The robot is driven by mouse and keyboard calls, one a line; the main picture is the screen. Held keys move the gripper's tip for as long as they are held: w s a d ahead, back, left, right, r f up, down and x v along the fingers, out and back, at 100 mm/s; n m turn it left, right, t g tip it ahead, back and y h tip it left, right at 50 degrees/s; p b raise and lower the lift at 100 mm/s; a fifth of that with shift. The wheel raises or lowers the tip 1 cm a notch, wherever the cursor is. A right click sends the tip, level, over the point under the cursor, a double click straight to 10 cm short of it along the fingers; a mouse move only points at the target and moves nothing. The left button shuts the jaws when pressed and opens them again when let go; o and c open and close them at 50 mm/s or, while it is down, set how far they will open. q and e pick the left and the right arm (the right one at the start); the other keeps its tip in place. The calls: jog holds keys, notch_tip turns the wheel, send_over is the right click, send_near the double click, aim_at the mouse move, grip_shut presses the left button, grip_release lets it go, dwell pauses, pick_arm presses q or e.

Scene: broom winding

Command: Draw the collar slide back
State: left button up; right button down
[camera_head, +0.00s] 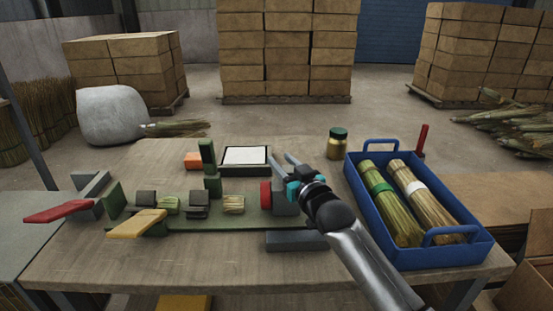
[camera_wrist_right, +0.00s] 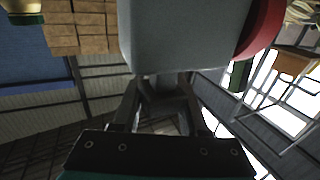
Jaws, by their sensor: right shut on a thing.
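The collar slide looks like a grey block (camera_head: 282,204) with a red round collar (camera_head: 265,194) on its left face, at the right end of a green winding bench (camera_head: 220,222). In the right wrist view the grey block (camera_wrist_right: 180,35) fills the top middle, with the red collar (camera_wrist_right: 262,28) at its right. My right gripper (camera_head: 283,165) reaches in from the lower right and is shut on the slide. In the wrist view its fingers (camera_wrist_right: 163,88) meet the block's lower edge; the exact contact is hidden. My left gripper is out of view.
A blue crate (camera_head: 352,205) with two straw bundles stands close on the right. A yellow paddle (camera_head: 138,223) and red paddle (camera_head: 58,212) are left.

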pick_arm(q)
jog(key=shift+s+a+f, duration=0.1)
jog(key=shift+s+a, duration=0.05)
pick_arm(e)
jog(key=shift+w+d+f, duration=0.1)
jog(key=shift+d, duration=0.2)
jog(key=shift+c, duration=2.2)
grip_release()
jog(key=shift+s, duration=0.2)
jog(key=shift+s, duration=0.15)
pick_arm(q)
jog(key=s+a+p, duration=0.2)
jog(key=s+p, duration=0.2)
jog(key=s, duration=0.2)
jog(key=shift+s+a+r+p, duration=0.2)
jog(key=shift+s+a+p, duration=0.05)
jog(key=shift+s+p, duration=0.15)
pick_arm(e)
jog(key=v, duration=1.4)
jog(key=shift+s+d, duration=0.2)
jog(key=shift+s, duration=0.15)
